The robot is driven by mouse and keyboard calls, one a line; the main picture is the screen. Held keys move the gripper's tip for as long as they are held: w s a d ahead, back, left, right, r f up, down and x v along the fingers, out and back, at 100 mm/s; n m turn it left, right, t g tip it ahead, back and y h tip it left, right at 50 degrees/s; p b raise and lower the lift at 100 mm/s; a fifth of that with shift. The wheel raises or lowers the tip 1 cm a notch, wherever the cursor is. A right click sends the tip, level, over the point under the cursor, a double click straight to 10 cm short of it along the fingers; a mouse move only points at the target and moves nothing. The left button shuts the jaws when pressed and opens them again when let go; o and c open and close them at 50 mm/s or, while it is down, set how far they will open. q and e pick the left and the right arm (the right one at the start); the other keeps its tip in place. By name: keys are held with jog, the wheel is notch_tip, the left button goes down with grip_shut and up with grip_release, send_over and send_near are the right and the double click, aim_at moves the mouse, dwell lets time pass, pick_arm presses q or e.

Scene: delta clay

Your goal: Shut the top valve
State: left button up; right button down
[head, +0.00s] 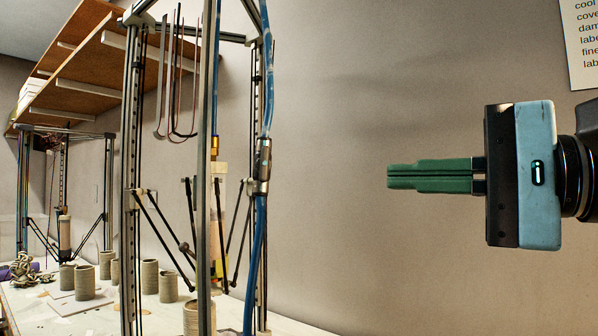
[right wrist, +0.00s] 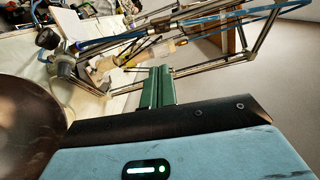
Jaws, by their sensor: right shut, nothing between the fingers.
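A metal inline valve (head: 263,165) sits on the blue hose (head: 258,240) that runs down the front of the nearer delta frame in the head view. Its lever position is too small to tell. My right gripper (head: 392,177) has its green fingers shut with nothing between them. It points left, well to the right of the valve in the picture and apart from it. In the right wrist view the shut fingers (right wrist: 158,72) point toward the delta frame and its blue hose (right wrist: 235,14). My left gripper is out of view.
The nearer delta frame's upright (head: 204,200) stands close to the hose. Several clay cups (head: 150,276) stand on the white table. A wooden shelf (head: 90,65) hangs above. The wall between the frame and my right gripper is bare.

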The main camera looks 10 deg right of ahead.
aim_at(264, 164)
jog(key=s+a+p+x, duration=0.1)
jog(key=s+x, duration=0.1)
jog(key=x, duration=0.9)
jog(key=shift+w+a+p, duration=0.2)
jog(key=shift+a+p, duration=0.1)
jog(key=shift+a, duration=0.25)
jog(key=shift+d+f, duration=0.1)
